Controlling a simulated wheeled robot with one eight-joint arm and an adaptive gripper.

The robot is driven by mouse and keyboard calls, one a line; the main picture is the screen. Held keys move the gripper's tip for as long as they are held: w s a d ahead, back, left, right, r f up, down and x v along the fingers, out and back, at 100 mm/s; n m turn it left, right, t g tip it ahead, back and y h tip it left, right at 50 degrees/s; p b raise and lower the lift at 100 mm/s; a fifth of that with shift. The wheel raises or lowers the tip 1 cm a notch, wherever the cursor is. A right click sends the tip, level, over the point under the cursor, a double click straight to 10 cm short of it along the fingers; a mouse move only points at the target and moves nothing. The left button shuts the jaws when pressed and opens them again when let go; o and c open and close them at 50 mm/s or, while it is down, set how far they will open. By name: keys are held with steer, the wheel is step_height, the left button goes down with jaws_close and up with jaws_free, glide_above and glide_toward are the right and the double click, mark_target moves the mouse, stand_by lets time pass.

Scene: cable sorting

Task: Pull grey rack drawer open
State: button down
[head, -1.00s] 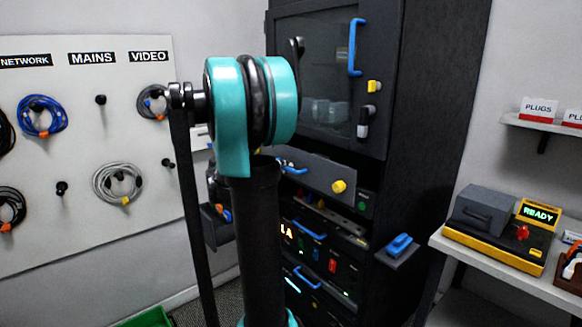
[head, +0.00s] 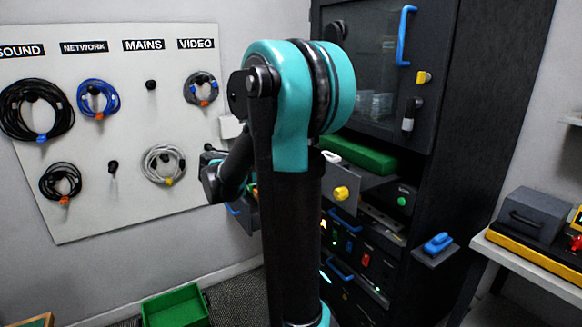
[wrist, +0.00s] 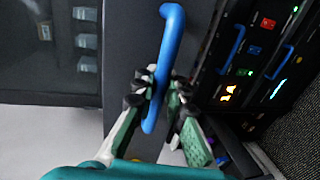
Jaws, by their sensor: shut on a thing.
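The grey rack drawer (head: 371,185) stands out from the dark rack, with a yellow knob (head: 341,193) on its front. In the wrist view, a blue handle (wrist: 168,45) crosses the drawer's grey front (wrist: 120,50). My gripper (wrist: 153,90) is shut on this handle, with a finger on each side of it. In the head view my own arm hides the handle and the gripper's fingers.
Above the drawer is a glass door (head: 370,60) with a blue handle. Lit devices (head: 350,245) sit below it. A green crate (head: 176,307) stands on the floor, left of my arm. A cable board (head: 120,130) hangs on the wall, and a bench (head: 535,265) is at right.

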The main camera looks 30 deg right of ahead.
steer(key=c, duration=1.5)
jaws_free()
steer(key=shift+c, duration=0.2)
steer(key=v, duration=1.2)
steer(key=shift+f, duration=0.1)
steer(key=s+d+f+y, duration=0.1)
steer(key=s+f+y, duration=0.25)
steer(key=f, duration=0.45)
steer(key=s+d+f+y, duration=0.1)
steer(key=s+f+y, duration=0.25)
steer(key=f, duration=0.45)
steer(key=s+a+f+m+t+y, duration=0.1)
steer(key=s+a+f+t+y, duration=0.2)
steer(key=s+a+f+y, duration=0.5)
step_height(320, 180, down, 4)
steer(key=shift+s+a+r+y, duration=0.1)
steer(key=shift+s+a+y, duration=0.35)
steer(key=shift+a, duration=0.8)
